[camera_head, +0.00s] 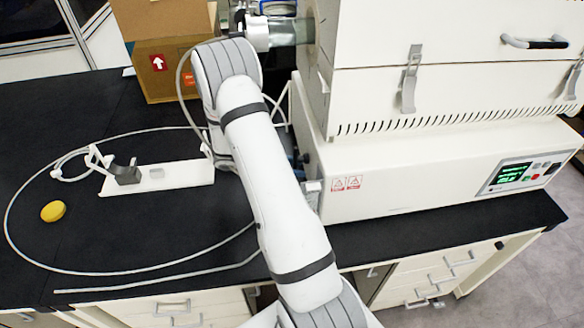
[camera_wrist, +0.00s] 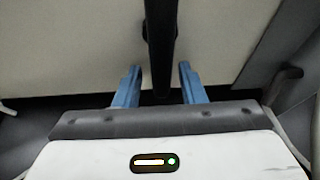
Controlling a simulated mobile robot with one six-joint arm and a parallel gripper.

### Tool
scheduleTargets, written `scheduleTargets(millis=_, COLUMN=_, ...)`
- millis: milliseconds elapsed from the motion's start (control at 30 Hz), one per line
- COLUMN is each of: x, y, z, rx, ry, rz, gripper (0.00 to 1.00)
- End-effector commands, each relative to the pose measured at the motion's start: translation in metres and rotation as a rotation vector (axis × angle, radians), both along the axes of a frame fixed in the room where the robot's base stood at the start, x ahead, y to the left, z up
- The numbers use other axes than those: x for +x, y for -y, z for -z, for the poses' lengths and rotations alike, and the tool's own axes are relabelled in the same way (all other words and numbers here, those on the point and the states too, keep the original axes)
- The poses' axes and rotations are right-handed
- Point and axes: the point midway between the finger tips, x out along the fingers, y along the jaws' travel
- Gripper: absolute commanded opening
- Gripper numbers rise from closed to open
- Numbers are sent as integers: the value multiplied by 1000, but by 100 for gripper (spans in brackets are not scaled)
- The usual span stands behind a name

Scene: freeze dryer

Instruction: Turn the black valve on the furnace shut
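The furnace (camera_head: 430,165) is the large cream cabinet at the right of the head view, with a small control panel on its front. In the wrist view, a black bar (camera_wrist: 160,42), which looks like the black valve's handle, runs down from the top edge in front of a pale panel. My gripper (camera_wrist: 159,82) shows there as two blue fingers, apart, with the bar's lower end between them in the picture. Gaps show on both sides, so the fingers are not closed on it. In the head view my arm hides the gripper and I cannot make out the valve.
A cardboard box (camera_head: 160,45) stands behind my arm on the black bench (camera_head: 100,110). A white plate (camera_head: 185,174) with a dark grey block, a looping thin hose and a yellow round object (camera_head: 53,211) lie at left. The front bench top is mostly clear.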

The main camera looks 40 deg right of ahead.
Motion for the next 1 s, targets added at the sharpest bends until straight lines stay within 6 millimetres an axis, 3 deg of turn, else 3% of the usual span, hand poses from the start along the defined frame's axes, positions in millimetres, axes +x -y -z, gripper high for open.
scheduleTargets(millis=300, x=2, y=-4, z=0, rx=1, ry=0, rz=-1, gripper=38)
scheduleTargets(millis=700, x=29, y=-55, z=-22, rx=1, ry=1, rz=-2, gripper=38)
scheduleTargets(millis=1000, x=34, y=-66, z=-29, rx=1, ry=-2, rz=0, gripper=38)
